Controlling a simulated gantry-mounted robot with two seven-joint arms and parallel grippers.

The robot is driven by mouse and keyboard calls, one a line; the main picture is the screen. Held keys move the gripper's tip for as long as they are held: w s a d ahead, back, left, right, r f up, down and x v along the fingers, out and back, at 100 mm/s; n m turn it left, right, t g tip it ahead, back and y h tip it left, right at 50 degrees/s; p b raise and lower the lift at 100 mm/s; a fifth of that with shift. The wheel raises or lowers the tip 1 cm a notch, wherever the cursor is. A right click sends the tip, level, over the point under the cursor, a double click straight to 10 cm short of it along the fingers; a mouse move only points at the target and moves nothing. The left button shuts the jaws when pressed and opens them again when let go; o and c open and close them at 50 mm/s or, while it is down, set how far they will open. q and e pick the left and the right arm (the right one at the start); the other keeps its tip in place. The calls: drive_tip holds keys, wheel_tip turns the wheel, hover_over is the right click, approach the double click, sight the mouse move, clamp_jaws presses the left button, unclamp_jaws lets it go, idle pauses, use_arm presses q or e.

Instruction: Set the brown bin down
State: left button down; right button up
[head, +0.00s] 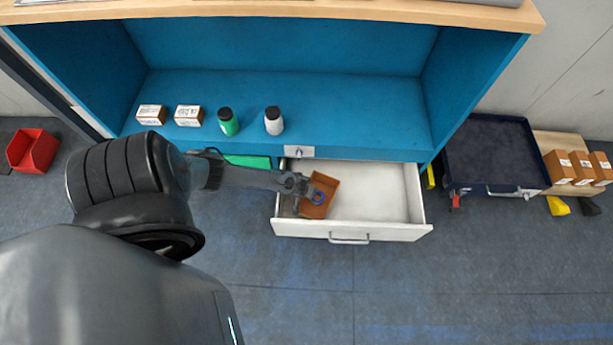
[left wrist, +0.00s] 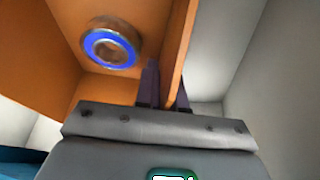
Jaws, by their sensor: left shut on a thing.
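The brown bin (head: 324,188) is at the left part of the open white drawer (head: 382,228) in the head view. My left gripper (head: 300,190) is at the bin's left side. In the left wrist view the gripper (left wrist: 165,85) is shut on one wall of the brown bin (left wrist: 62,55). A round blue and metal ring-shaped item (left wrist: 110,45) lies inside the bin; it also shows in the head view (head: 318,197). I cannot tell whether the bin touches the drawer floor. My right gripper is not in view.
The rest of the drawer, to the right of the bin, is empty. A green bottle (head: 228,122), a white bottle (head: 273,121) and two small boxes (head: 188,116) stand on the blue shelf (head: 350,110). A red bin (head: 33,150) is far left; a dark cart (head: 490,152) is right.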

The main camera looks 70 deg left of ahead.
use_arm(q)
drive_tip(key=shift+r, duration=0.1)
drive_tip(key=shift+w, duration=0.1)
drive_tip(key=c, duration=1.2)
unclamp_jaws()
drive_tip(key=shift+c, duration=0.2)
